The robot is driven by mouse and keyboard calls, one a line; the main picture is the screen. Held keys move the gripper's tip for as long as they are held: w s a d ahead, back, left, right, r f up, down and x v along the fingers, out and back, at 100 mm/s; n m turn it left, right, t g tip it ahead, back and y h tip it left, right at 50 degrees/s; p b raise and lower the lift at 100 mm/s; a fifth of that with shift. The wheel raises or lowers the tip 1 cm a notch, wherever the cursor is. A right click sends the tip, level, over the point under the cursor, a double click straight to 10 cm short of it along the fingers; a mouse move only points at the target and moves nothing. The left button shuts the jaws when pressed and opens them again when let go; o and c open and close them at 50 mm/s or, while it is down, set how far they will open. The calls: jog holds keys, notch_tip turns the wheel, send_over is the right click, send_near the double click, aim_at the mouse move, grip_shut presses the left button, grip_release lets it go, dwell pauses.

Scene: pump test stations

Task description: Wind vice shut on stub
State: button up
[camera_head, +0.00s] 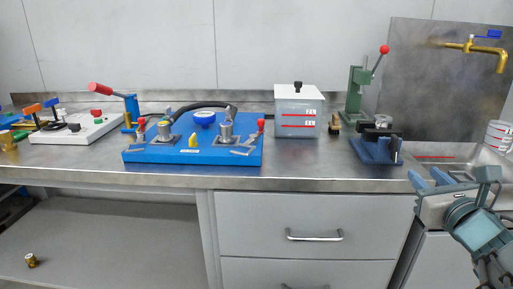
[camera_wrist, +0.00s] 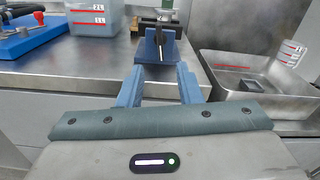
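The vice (camera_head: 376,150) stands at the bench's front edge, with a blue base and dark jaws. A small round grey piece, perhaps the stub (camera_head: 382,121), shows at the jaws; whether they touch it cannot be told. My gripper (camera_head: 429,178) is in front of and below the bench edge, right of the vice. Its two blue fingers (camera_wrist: 160,75) are apart with nothing between them.
A green press (camera_head: 354,95) with a red-knobbed lever stands behind the vice. A lidded tank (camera_head: 298,112) and a blue pump board (camera_head: 135,155) stand to the left. A steel sink (camera_wrist: 235,90) is at the right, under a brass tap (camera_head: 470,47). Drawers lie below the bench.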

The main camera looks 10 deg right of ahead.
aim_at(397, 148)
jog(key=b+x, duration=0.1)
jog(key=x, duration=1.3)
jog(key=shift+a+b, duration=0.1)
jog(key=shift+b, duration=0.25)
grip_shut()
